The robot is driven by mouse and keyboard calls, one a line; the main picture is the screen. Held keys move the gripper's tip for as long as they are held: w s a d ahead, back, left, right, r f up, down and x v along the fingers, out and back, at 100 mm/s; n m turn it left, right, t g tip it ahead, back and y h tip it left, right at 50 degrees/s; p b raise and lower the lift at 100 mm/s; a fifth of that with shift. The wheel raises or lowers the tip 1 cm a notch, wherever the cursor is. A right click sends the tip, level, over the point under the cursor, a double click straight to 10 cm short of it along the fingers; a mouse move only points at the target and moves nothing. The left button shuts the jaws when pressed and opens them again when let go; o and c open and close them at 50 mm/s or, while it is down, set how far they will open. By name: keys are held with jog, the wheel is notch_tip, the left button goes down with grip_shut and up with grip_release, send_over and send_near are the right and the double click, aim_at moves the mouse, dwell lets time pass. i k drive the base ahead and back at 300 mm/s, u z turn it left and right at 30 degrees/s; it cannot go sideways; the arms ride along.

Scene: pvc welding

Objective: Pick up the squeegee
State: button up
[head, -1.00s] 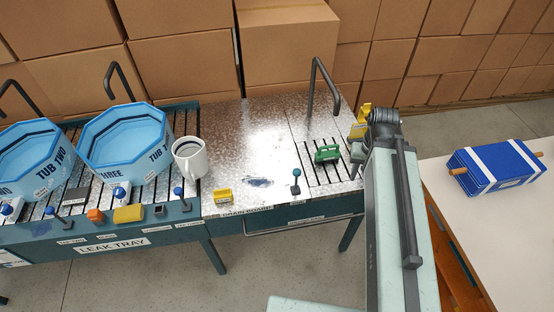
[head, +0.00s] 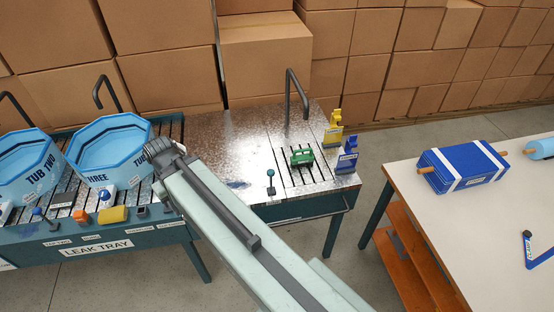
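No object is plainly readable as the squeegee. A small dark-blue angled tool (head: 528,252) with a pale label lies on the white table at the far right; I cannot tell whether it is the squeegee. My gripper (head: 166,190) is at the far end of my arm, over the boundary between the slatted leak tray and the metal drain board. It is mostly hidden behind the wrist, so its fingers and anything between them do not show clearly. The gripper is far to the left of the angled tool.
Blue octagonal tubs (head: 110,147) stand on the leak tray (head: 60,254). A bent pipe (head: 290,92) rises behind. A strapped blue bundle (head: 463,167) lies on the white table (head: 470,232).

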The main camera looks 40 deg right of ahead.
aim_at(307, 158)
jog(key=u, duration=0.15)
jog(key=i, duration=1)
jog(key=z, duration=0.05)
